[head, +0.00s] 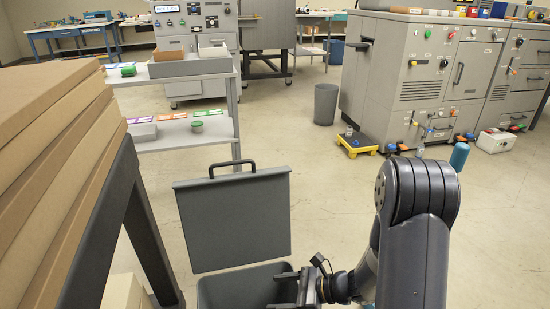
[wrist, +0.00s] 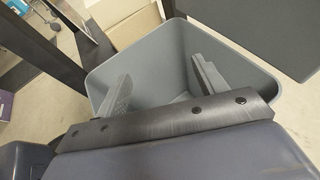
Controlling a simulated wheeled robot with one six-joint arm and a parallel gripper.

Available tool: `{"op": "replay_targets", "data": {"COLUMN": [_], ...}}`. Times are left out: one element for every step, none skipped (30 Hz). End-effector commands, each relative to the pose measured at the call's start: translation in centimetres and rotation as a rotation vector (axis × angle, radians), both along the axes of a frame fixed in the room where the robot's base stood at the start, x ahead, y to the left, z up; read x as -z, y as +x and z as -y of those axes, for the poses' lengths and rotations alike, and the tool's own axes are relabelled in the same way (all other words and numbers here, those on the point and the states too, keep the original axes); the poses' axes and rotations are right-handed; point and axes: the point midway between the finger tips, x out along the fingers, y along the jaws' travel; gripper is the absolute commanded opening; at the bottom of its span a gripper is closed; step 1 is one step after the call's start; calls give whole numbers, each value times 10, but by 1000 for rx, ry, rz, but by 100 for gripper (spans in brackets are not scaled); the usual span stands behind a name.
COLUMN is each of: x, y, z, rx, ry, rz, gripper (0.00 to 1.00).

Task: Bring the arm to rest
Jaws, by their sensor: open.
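My gripper (head: 284,291) is at the bottom middle of the head view, at the end of my dark arm. It is over the mouth of a grey bin (head: 231,290) whose lid (head: 234,222) stands raised behind it. In the wrist view my gripper (wrist: 158,78) shows two fingers spread wide apart with nothing between them. The bin (wrist: 130,46) lies under the fingers in that view, and the part of its inside that shows looks empty. The gripper body hides the near part of the bin.
Stacked cardboard (head: 50,165) on a dark-framed rack (head: 110,215) stands close on the left. A grey shelf cart (head: 190,135) is behind the lid. Grey machine cabinets (head: 430,75), a yellow platform (head: 357,144) and a waste bin (head: 326,104) stand farther off. Floor at centre right is clear.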

Motion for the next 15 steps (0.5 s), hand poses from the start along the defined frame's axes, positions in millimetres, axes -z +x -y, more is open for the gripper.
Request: {"op": "replay_targets", "data": {"x": [-6,-8,-10,-12,-13,-15,-17,-18,-13,-9,-8,-5,-3,-2,1], "y": [-1,-2,-3,-3,-4,-5,-6,-7,-7,-7,-6,-5,-4,-3,-2], "z": [9,12,18,21,25,31,34,38,33,28,23,18,14,10,4], "rx": [4,4,4,4,3,4,4,4,-3,-5,-6,-6,-6,-6,-6], "ry": [0,0,0,1,0,0,0,-1,0,0,0,0,1,0,0], "rz": [1,1,1,1,0,1,1,0,-1,-1,-1,0,0,-1,-1], "gripper": [67,67,67,67,67,67,67,67,67,67,67,67,67,67,67]}}
